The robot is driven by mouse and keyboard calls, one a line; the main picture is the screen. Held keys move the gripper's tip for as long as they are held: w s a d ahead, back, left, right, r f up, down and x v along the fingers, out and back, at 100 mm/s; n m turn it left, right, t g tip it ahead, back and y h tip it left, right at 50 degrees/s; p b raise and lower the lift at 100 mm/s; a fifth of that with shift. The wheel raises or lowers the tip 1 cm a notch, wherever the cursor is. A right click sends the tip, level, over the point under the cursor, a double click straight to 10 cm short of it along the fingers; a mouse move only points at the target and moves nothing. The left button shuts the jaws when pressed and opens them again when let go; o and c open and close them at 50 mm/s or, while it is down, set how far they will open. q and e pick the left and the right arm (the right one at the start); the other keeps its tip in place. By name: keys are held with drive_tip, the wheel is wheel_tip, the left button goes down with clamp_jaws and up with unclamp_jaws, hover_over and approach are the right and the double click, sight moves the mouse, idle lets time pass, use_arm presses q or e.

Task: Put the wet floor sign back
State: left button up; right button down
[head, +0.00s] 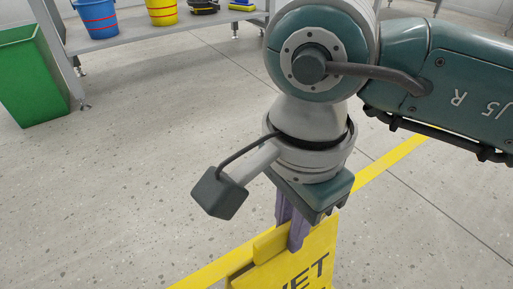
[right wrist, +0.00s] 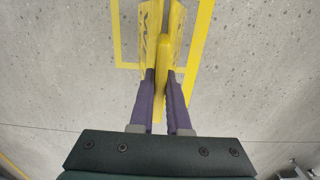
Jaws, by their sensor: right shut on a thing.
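The yellow wet floor sign (head: 290,268) is at the bottom of the head view, with dark letters "WET" showing and its lower part cut off. My right gripper (head: 293,228) comes down from above and is shut on the sign's top edge. In the right wrist view, the purple fingers of my right gripper (right wrist: 161,100) are on both sides of the yellow sign (right wrist: 162,50), whose two panels spread apart below. I cannot tell whether the sign's feet touch the floor. My left gripper is in neither view.
A yellow floor line (head: 398,152) runs diagonally behind the sign, and yellow marking (right wrist: 200,40) shows on the floor by it. A green bin (head: 32,82) stands at the left. A grey shelf (head: 150,34) holds a blue bucket (head: 98,18) and a yellow bucket (head: 162,12). Grey floor between is clear.

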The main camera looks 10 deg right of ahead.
wheel_tip(320, 180, down, 2)
drive_tip(key=shift+b, duration=0.3)
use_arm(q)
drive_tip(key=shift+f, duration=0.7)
use_arm(e)
drive_tip(key=shift+r, duration=0.15)
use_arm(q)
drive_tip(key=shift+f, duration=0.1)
use_arm(e)
drive_tip(key=c, duration=1.3)
unclamp_jaws()
drive_tip(key=shift+f, duration=0.2)
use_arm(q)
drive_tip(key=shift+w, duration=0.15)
use_arm(e)
drive_tip(key=o, duration=0.4)
drive_tip(key=shift+w, duration=0.1)
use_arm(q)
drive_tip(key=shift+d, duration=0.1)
